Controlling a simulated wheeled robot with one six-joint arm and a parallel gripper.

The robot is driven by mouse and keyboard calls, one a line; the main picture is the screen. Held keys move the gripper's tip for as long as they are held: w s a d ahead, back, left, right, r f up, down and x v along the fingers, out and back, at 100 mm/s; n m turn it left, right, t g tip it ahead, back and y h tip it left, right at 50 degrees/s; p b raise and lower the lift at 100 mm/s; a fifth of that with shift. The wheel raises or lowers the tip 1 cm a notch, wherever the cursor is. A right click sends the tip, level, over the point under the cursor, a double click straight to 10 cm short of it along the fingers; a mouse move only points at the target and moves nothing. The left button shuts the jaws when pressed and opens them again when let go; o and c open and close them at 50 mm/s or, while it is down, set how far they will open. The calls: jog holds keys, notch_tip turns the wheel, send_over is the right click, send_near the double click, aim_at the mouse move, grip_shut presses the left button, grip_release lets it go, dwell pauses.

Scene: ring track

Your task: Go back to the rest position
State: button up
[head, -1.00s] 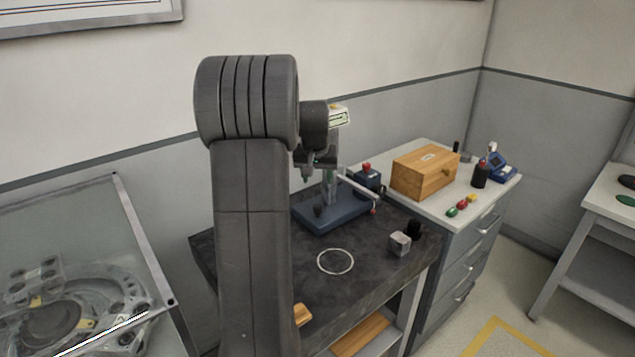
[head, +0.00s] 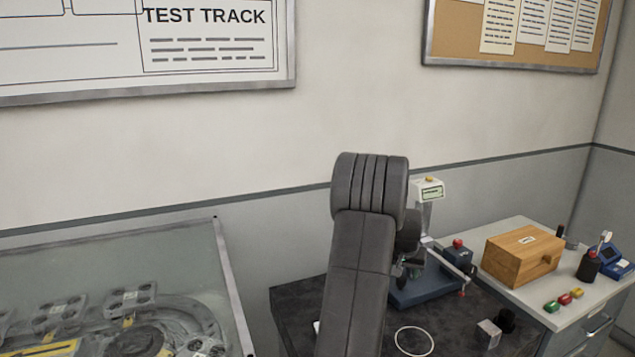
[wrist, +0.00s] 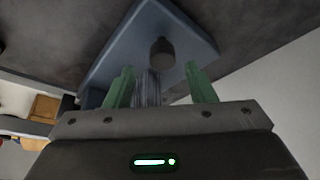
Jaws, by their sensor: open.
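My gripper (wrist: 160,88) shows in the wrist view with its two green fingers apart and nothing between them. Beyond the fingers lies the blue base (wrist: 145,35) of a bench device, with a dark round knob (wrist: 162,52) on it. In the head view my arm rises in front of the dark table, and my gripper (head: 402,272) is partly hidden behind it, close to the blue device base (head: 425,290). The device has an upright column with a white display head (head: 428,188) on top.
A white ring (head: 413,341), a small grey block (head: 488,334) and a black cylinder (head: 506,320) are on the dark table. A wooden box (head: 523,254) stands on the cabinet at right. A glass-covered track case (head: 110,270) is at left.

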jog(key=shift+x, duration=1.45)
jog(key=shift+s+a, duration=0.1)
